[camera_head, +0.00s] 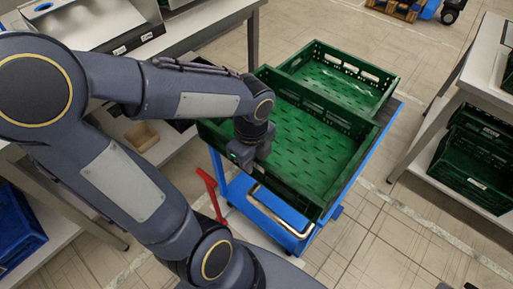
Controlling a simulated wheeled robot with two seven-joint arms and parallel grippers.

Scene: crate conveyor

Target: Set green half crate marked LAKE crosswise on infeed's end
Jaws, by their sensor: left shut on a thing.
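A large open green crate (360,163) is at the centre, over a blue cart (293,240). Its inside looks empty, with slots in the floor. A second green crate (387,89), which looks smaller, is right behind it and also looks empty. I can read no LAKE marking on either crate. My left gripper (249,156) points down at the near left side of the large crate and is shut on its wall; the arm and gripper hide part of that side. My right gripper is not in view. I cannot pick out the infeed's end.
A grey-topped table (200,22) bearing metal-fronted equipment is at upper left. At right a bench (455,88) has dark green crates (475,165) beneath. A blue bin (18,230) is at lower left. Tiled floor is open between the cart and the right bench.

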